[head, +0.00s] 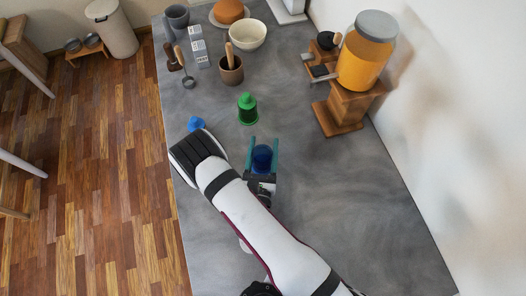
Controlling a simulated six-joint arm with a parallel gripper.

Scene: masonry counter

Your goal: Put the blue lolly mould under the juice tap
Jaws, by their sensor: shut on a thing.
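The dark blue lolly mould (262,158) is between the teal fingers of my gripper (263,150), which is shut on it. It looks upright; whether its base touches the counter is unclear. The juice dispenser (366,58) is a jar of orange juice with a grey lid on a wooden stand (352,104), at the counter's right side.
A green mould (247,108) stands just beyond my gripper. A brighter blue object (196,123) is partly hidden by my arm. A brown pot (231,70), white bowl (248,35) and utensils stand farther back. The counter (330,190) right of my gripper is clear up to the wall.

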